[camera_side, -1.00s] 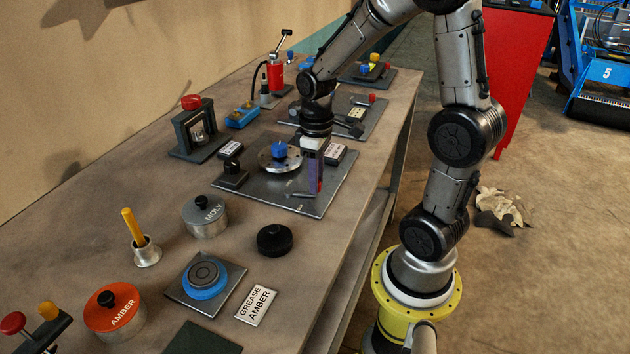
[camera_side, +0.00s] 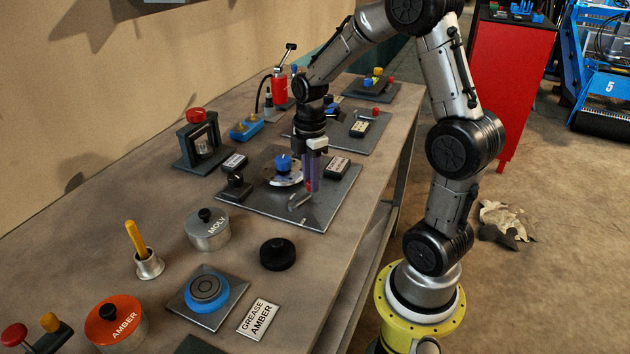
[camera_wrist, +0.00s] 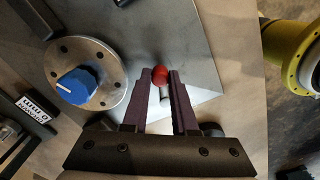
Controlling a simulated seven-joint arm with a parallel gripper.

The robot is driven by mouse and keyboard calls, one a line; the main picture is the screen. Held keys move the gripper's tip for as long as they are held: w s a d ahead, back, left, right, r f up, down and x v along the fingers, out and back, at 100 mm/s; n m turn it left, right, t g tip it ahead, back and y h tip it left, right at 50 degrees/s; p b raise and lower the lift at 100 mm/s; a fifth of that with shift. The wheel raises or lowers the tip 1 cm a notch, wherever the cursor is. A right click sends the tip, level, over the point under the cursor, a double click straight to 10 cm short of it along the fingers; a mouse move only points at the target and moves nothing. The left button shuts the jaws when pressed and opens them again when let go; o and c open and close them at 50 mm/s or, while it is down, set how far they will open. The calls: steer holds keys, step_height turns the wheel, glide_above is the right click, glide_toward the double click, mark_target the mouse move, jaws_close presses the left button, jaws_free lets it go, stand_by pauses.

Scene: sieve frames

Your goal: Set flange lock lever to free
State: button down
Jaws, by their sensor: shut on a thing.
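A metal plate (camera_side: 262,204) on the bench carries a round bolted flange (camera_side: 270,180) with a blue knob (camera_side: 283,162). The flange (camera_wrist: 110,68) and blue knob (camera_wrist: 76,86) also show in the wrist view. The lock lever has a red ball tip (camera_wrist: 160,75) and a pale shaft. My gripper (camera_side: 311,186) points down beside the flange, on its right in the side view. The fingers hide part of the lever.
A black knob block (camera_side: 236,187) stands at the plate's left. A black round knob (camera_side: 278,253) and a MOLY tin (camera_side: 207,230) lie nearer the camera.

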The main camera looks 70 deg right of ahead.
steer(key=shift+w+d+r+n, duration=0.15)
steer(key=shift+w+n, duration=0.8)
steer(key=shift+n, duration=0.65)
steer(key=c, duration=0.7)
jaws_free()
steer(key=shift+s, duration=0.1)
